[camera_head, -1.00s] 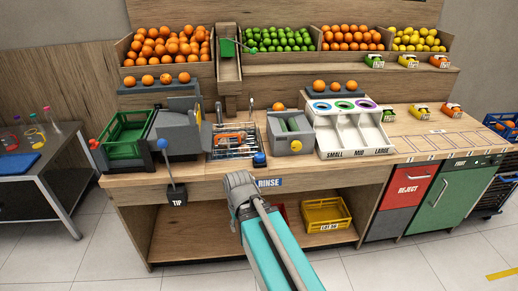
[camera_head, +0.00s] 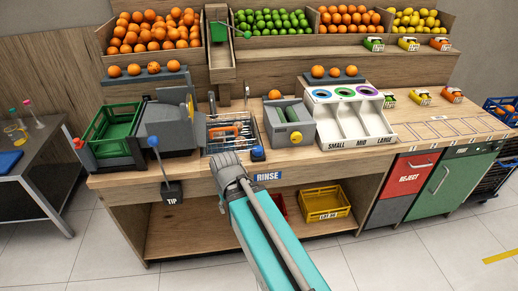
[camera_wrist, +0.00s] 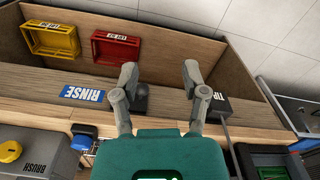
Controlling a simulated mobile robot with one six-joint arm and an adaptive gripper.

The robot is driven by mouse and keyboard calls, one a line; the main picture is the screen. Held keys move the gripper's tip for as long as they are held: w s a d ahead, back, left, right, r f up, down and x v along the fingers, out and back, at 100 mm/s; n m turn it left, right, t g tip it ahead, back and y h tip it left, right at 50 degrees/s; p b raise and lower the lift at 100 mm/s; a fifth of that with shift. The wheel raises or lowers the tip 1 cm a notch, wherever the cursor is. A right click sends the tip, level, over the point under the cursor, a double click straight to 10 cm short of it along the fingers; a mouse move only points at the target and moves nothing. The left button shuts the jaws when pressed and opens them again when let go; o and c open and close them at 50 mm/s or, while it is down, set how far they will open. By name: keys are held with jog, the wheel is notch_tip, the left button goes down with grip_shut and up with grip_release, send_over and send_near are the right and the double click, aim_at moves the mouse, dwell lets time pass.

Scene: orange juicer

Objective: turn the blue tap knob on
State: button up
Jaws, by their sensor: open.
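The blue tap knob (camera_head: 257,154) sits at the front edge of the wooden counter, just above the blue RINSE label (camera_head: 268,176) and in front of the wire-rack sink (camera_head: 231,131). In the wrist view the knob (camera_wrist: 83,131) is at the lower left, beyond the left finger. My gripper (camera_head: 228,160) is at the counter front, a little left of the knob in the head view. Its fingers (camera_wrist: 159,72) are spread apart in the wrist view, with the knob outside them. The fingertips are hard to make out in the head view.
The TIP lever (camera_head: 154,142) stands left of my gripper, its black box (camera_head: 172,192) on the counter front. A grey BRUSH machine with a yellow knob (camera_head: 296,137) is on the right. Yellow (camera_head: 325,202) and red (camera_wrist: 116,48) crates are on the lower shelf.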

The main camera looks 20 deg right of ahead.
jog(key=shift+o, duration=0.3)
jog(key=o, duration=0.4)
jog(key=shift+w, duration=0.15)
jog(key=shift+o, duration=0.7)
jog(key=shift+w+d+r+m, duration=0.1)
jog(key=shift+w+d+m, duration=0.1)
jog(key=shift+m, duration=0.1)
jog(key=m+t+y+p, duration=0.3)
jog(key=m+p, duration=0.5)
jog(key=m, duration=2.2)
send_near(258, 149)
notch_tip(258, 149, up, 3)
jog(key=s+t, duration=0.1)
jog(key=s, duration=0.1)
jog(key=shift+w+d+h, duration=0.1)
jog(key=shift+w+h, duration=0.05)
jog(key=shift+h, duration=0.25)
jog(key=b+x, duration=1.2)
jog(key=x, duration=0.1)
jog(key=shift+f+b, duration=0.3)
jog(key=shift+b, duration=0.1)
